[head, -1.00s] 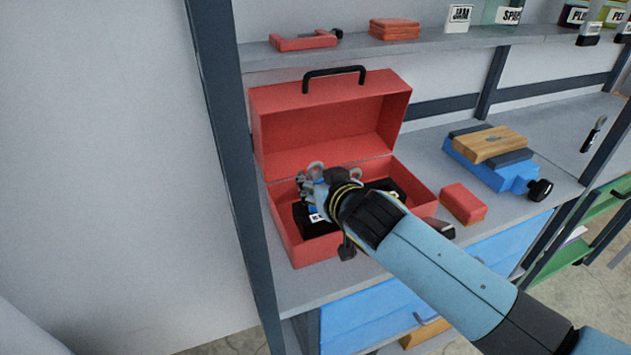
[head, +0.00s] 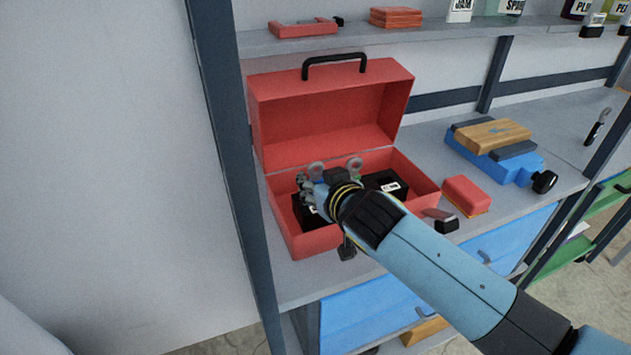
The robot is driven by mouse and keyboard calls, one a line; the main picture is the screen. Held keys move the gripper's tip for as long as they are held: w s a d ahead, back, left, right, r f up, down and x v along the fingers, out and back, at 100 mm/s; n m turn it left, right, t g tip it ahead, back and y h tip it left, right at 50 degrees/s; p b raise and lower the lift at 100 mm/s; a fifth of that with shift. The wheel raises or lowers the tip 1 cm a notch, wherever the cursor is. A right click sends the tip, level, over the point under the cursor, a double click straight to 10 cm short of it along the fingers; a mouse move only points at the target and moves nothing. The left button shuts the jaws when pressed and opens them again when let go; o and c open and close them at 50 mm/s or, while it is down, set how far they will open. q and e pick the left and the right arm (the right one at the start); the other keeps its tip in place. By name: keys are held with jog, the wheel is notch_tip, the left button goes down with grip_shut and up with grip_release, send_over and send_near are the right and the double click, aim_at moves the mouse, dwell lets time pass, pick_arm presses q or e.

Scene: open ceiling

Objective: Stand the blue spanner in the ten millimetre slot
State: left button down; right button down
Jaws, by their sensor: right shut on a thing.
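The red toolbox (head: 425,196) stands open on the shelf. A black rack (head: 301,212) with white labels sits inside it. My right gripper (head: 312,190) is over the rack's left part and is shut on the blue spanner (head: 320,188). Only a little blue shows at the jaws, below a grey ring-shaped head. The spanner's lower end and the slot under it are hidden, so I cannot tell whether it is in a slot. Another grey spanner head (head: 354,165), with a bit of green below it, stands just right of the gripper. My left gripper is out of view.
The raised red lid (head: 330,115) stands behind the gripper. A red block (head: 467,194) and a small dark-ended object (head: 446,225) lie right of the box. A blue vise-like tool (head: 495,165) with a wooden block is farther right. A dark post (head: 228,150) borders the left.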

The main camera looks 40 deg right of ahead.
jog(key=shift+f+b, duration=0.6)
jog(key=shift+f, duration=0.1)
jog(key=c, duration=1)
grip_release()
jog(key=v, duration=1.2)
